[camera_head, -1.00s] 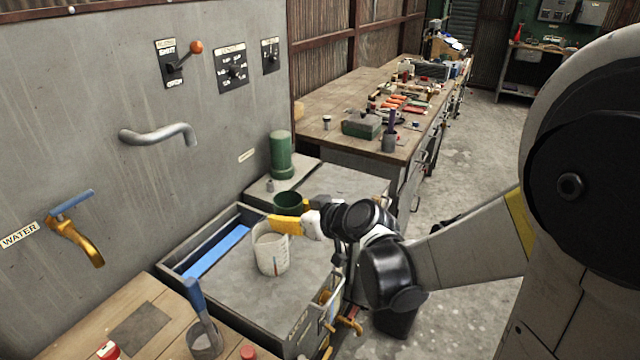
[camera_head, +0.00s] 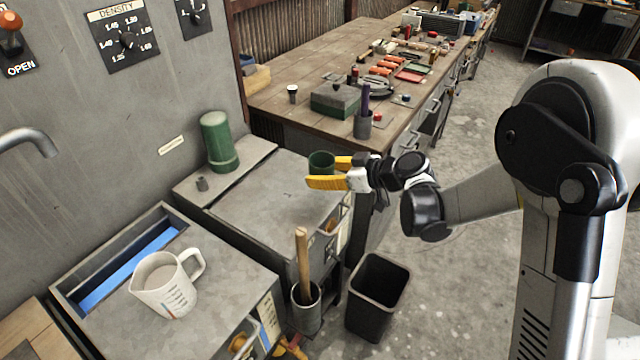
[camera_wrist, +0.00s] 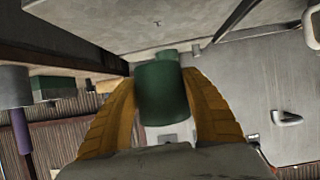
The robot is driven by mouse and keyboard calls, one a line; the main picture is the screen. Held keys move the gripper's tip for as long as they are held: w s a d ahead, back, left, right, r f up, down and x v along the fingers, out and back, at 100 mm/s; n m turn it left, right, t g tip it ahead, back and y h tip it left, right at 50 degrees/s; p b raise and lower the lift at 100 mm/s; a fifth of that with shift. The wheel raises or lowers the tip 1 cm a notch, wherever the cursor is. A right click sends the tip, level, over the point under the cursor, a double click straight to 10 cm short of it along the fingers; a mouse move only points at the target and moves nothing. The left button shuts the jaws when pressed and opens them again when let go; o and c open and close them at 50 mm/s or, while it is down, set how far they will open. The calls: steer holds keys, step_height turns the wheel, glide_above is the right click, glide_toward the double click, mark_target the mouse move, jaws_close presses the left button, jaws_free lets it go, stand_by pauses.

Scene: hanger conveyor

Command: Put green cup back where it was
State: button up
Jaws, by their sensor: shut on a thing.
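The dark green cup (camera_head: 321,163) is held between the yellow fingers of my gripper (camera_head: 328,172). It is above the right edge of the grey cabinet top (camera_head: 262,200). In the wrist view the cup (camera_wrist: 163,95) sits between both yellow fingers (camera_wrist: 163,108), which press on its sides. I cannot tell how high the cup is above the surface. A taller green cylinder (camera_head: 219,142) stands upright on the ledge at the back of this cabinet, apart from the cup.
A white measuring jug (camera_head: 167,283) stands on the nearer cabinet at the left. A black bin (camera_head: 378,297) and a pot with a wooden handle (camera_head: 305,312) stand below my gripper. The wooden workbench (camera_head: 290,98) behind holds a green box (camera_head: 335,101) and several tools. The middle of the grey top is clear.

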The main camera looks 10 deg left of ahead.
steer(key=b, duration=0.4)
glide_above(288, 196)
step_height(288, 196, down, 7)
steer(key=shift+r, duration=0.1)
step_height(288, 196, down, 4)
steer(key=shift+w+a+f+b, duration=0.1)
steer(key=shift+b, duration=0.85)
steer(key=o, duration=1.2)
